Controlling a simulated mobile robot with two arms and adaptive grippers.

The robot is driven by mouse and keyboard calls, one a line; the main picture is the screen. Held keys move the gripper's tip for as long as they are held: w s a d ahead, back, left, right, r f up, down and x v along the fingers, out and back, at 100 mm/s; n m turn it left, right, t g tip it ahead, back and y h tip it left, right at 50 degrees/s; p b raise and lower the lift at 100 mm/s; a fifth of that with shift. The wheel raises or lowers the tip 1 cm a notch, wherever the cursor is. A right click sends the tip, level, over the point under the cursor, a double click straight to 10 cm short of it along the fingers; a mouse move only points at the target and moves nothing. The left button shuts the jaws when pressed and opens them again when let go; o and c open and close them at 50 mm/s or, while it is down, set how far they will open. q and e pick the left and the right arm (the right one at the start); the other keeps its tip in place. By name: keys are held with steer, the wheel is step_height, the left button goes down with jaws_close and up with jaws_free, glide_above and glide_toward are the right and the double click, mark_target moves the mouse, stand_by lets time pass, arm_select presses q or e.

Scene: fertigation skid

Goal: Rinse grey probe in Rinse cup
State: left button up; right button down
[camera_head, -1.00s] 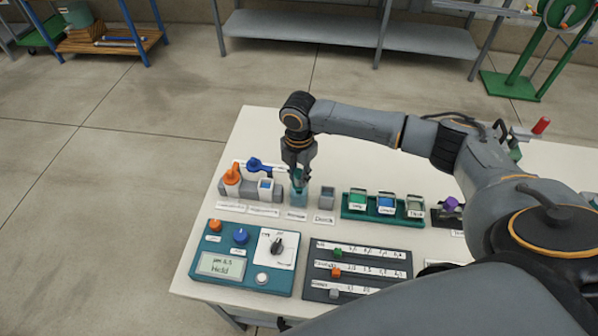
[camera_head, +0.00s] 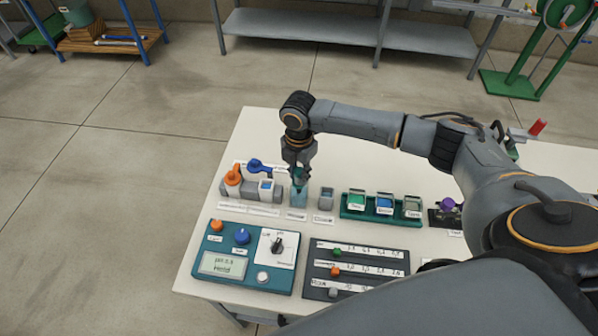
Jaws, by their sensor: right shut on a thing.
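My right gripper (camera_head: 299,171) points down at the teal, see-through Rinse cup (camera_head: 299,198), which stands in the row at the back left of the bench. The gripper is shut, with its fingertips at the cup's mouth. The grey probe cannot be made out clearly; the fingers and the cup hide what is held. An orange-topped probe (camera_head: 233,176) and a blue-handled one (camera_head: 256,165) stand to the left of the cup. My left gripper is not in view.
A small grey cup (camera_head: 326,199) stands just right of the Rinse cup. A green tray (camera_head: 348,211) with coloured jars lies farther right. The teal meter box (camera_head: 206,272) and a dark slider panel (camera_head: 320,285) lie in front. My right arm covers the bench's right side.

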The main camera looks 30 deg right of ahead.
steer(key=shift+f, duration=0.85)
steer(key=shift+r, duration=0.15)
steer(key=shift+r+p, duration=0.7)
steer(key=shift+p, duration=0.1)
steer(key=shift+f, duration=0.2)
steer(key=shift+f+b, duration=0.35)
steer(key=shift+f, duration=0.3)
